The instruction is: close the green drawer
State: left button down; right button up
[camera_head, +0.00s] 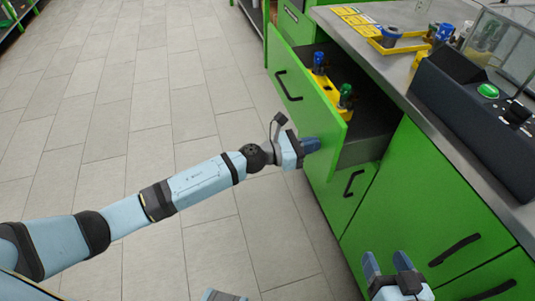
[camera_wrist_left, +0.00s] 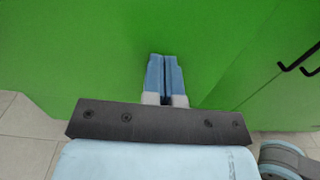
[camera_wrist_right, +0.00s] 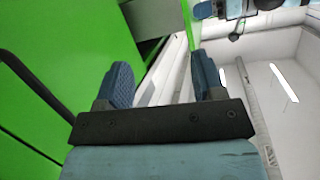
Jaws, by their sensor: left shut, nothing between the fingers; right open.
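The green drawer (camera_head: 305,95) stands pulled out from the bench, with a black handle (camera_head: 287,84) on its front. Inside it lies a yellow holder (camera_head: 330,95) with a blue-capped piece (camera_head: 319,62) and a green-capped piece (camera_head: 345,95). My left gripper (camera_head: 314,144) is shut and empty at the lower right part of the drawer front. In the left wrist view its fingertips (camera_wrist_left: 163,58) point at a green panel; I cannot tell whether they touch it. My right gripper (camera_head: 387,262) is open and empty in front of the lower cabinets; it also shows in the right wrist view (camera_wrist_right: 163,75).
The worktop (camera_head: 375,65) carries a yellow tray (camera_head: 400,45) and a dark control box (camera_head: 475,115) with a green button. Below are closed green fronts (camera_head: 405,200) with black handles. The tiled floor (camera_head: 130,110) to the left is clear.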

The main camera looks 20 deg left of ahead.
pick_arm(q)
jog(key=x, duration=0.5)
jog(key=shift+d+b, duration=0.1)
jog(key=shift+b, duration=0.3)
jog(key=b+x, duration=0.3)
jog(key=x, duration=0.8)
jog(key=shift+w+f, duration=0.1)
jog(key=shift+w+d, duration=0.1)
jog(key=shift+d, duration=0.1)
jog(key=shift+r, duration=0.25)
jog(key=shift+w+r, duration=0.1)
pick_arm(e)
jog(key=a+r+t+y, duration=0.3)
jog(key=r+t, duration=0.1)
jog(key=r, duration=0.5)
jog(key=shift+w+a, duration=0.25)
jog(key=shift+w, duration=0.05)
